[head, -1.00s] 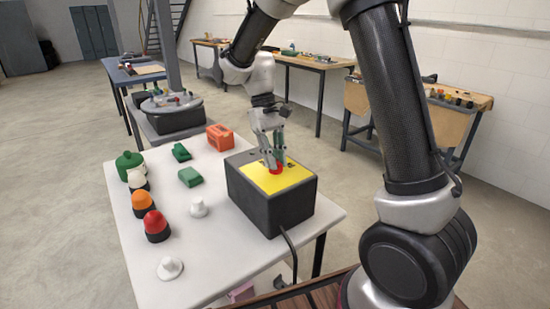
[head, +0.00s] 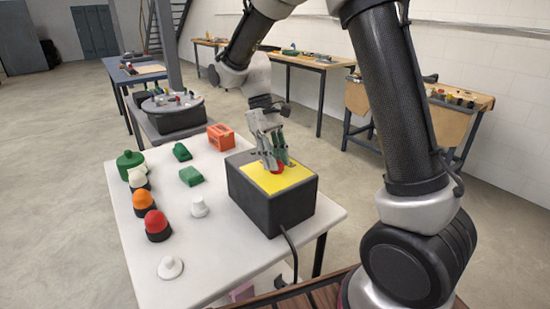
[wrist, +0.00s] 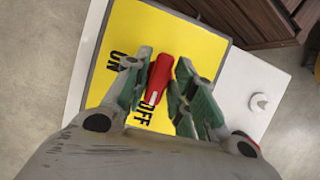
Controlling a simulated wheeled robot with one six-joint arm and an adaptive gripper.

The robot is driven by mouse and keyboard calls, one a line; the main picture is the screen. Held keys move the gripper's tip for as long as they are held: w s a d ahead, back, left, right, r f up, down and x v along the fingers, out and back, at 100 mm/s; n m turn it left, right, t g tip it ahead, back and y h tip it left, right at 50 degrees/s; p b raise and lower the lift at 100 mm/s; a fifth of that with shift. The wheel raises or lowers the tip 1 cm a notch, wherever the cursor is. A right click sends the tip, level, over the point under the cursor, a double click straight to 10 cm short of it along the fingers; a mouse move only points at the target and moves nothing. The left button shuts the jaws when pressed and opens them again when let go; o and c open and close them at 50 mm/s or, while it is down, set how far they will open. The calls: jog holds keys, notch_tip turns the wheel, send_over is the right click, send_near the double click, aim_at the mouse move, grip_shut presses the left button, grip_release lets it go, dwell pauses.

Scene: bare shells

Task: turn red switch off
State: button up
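The red switch (wrist: 161,72) is a rotary handle on the yellow top plate (wrist: 198,38) of a black box (head: 267,205). In the wrist view the plate reads ON at the left and OFF lower down. The handle's end with the white mark lies beside the OFF label (wrist: 149,110). Contact on the left side is unclear.
The box stands on a white table (head: 235,262), with a cable at its front. To its left are an orange-red block (head: 221,137), green blocks (head: 191,176), a white knob (head: 199,207) and several domed buttons (head: 156,224).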

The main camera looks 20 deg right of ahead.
jog(key=shift+o, duration=0.4)
jog(key=shift+w+r, duration=0.15)
jog(key=shift+r, duration=0.1)
jog(key=v, duration=1.1)
jog(key=shift+r, duration=0.2)
